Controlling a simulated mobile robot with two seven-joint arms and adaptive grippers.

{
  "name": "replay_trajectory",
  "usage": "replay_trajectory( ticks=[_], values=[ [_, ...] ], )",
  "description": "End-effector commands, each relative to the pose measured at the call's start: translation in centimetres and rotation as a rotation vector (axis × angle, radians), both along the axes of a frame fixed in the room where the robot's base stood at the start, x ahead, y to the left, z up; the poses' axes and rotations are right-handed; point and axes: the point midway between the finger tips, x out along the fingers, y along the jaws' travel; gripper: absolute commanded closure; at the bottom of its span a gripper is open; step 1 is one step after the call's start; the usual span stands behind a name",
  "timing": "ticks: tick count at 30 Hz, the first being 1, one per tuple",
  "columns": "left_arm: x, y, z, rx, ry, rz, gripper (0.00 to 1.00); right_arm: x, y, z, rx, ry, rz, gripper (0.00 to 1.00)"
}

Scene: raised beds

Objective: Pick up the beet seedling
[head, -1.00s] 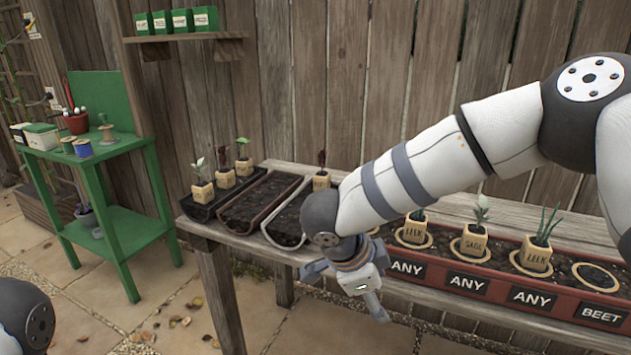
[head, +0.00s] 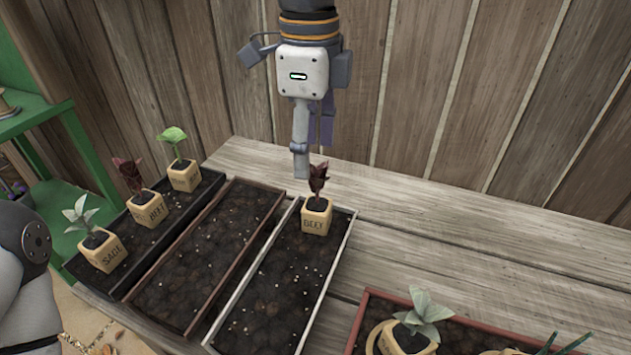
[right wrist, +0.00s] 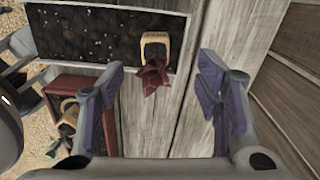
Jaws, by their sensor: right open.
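A beet seedling with dark red leaves grows from a tan cube pot marked BEET (head: 316,217), upright at the far end of a white-rimmed soil tray (head: 343,250). It also shows in the right wrist view, with its red leaves (right wrist: 152,77) toward me. My right gripper (head: 312,160) points down just above and behind this seedling. It is open and empty, and its fingers (right wrist: 158,105) stand on either side of the leaves, short of the pot. A second pot marked BEET (head: 149,208) stands in the black tray at left. My left gripper is out of view.
The black tray (head: 112,274) also holds a sage pot (head: 102,250) and another pot (head: 184,176). A brown-rimmed tray (head: 200,250) holds only soil. A red planter (head: 362,310) stands front right. A wooden fence (head: 420,90) rises behind the bench.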

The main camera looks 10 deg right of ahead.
Motion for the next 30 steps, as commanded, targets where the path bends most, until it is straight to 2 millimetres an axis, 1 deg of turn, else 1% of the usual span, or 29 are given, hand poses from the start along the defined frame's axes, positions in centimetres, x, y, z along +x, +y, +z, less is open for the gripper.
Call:
replay_trajectory(
  ticks=[3, 6, 11, 15, 18, 21, 26, 29, 30],
  values=[
    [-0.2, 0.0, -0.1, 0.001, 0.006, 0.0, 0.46, -0.1, -0.1, -2.8, -0.004, 0.008, 0.003, 0.42],
    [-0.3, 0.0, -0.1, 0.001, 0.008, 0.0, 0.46, -0.2, -0.1, -4.9, -0.002, 0.007, 0.002, 0.42],
    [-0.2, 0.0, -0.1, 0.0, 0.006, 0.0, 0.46, -0.2, -0.2, -6.9, -0.003, 0.004, 0.001, 0.42],
    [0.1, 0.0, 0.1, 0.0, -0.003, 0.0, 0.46, -0.3, -0.9, -9.5, -0.003, 0.003, 0.001, 0.42],
    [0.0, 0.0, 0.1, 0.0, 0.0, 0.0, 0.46, -0.3, -0.9, -11.1, -0.002, 0.002, 0.001, 0.42],
    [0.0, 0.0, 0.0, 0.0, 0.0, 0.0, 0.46, -0.3, -0.9, -11.7, -0.002, 0.001, 0.0, 0.42],
    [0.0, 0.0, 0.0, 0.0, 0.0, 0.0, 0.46, -0.3, -0.9, -11.7, -0.001, 0.0, 0.0, 0.42],
    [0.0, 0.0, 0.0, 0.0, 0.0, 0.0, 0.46, -0.3, -0.9, -11.7, -0.001, 0.0, 0.0, 0.62],
    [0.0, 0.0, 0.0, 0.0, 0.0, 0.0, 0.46, -0.3, -0.9, -11.6, -0.001, 0.0, 0.0, 0.71]
  ],
)
